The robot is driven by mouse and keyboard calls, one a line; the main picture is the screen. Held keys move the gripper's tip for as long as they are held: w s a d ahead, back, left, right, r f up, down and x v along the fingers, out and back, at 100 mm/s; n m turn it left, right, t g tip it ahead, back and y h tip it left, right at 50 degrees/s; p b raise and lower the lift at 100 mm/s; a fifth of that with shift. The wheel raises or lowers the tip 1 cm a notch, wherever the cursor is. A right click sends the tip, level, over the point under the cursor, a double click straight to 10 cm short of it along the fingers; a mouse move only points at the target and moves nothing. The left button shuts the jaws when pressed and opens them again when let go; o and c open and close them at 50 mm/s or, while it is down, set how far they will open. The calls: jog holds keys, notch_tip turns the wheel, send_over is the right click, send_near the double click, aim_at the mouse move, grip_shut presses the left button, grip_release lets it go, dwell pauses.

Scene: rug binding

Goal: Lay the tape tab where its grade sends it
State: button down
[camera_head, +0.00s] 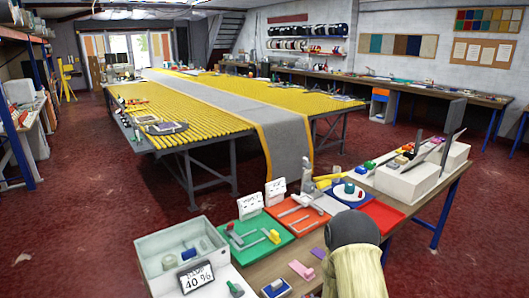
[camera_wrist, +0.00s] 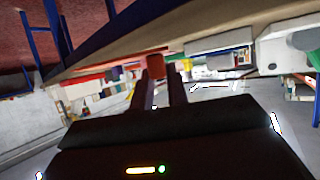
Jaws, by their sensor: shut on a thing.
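In the wrist view my gripper (camera_wrist: 160,82) has its two dark fingers close together, with a small dull red piece (camera_wrist: 156,67) between their tips. It looks like the tape tab, but its markings are too small to tell. My gripper does not show in the head view. On the near bench there, a green tray (camera_head: 283,246) and a red tray (camera_head: 310,236) hold grey tools and small pieces. White cards stand behind the green tray (camera_head: 250,206) and the red tray (camera_head: 275,190); their print is unreadable. A display (camera_head: 196,277) reads 40 %.
A grey bin (camera_head: 150,243) stands at the bench's left end. A pink piece (camera_head: 301,269) and a purple piece (camera_head: 318,253) lie near the front edge. Red floor separates the bench from the long yellow table (camera_head: 190,105).

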jog(key=shift+m+h, duration=0.5)
jog(key=shift+h, duration=0.1)
jog(key=s+f, duration=0.1)
jog(key=s+d+f, duration=0.1)
jog(key=s+f, duration=0.1)
jog(key=shift+d, duration=0.25)
jog(key=s+f, duration=0.4)
jog(key=f, duration=0.1)
jog(key=shift+s+f, duration=0.2)
jog(key=shift+f, duration=0.05)
jog(key=shift+s, duration=0.1)
dwell(0.3)
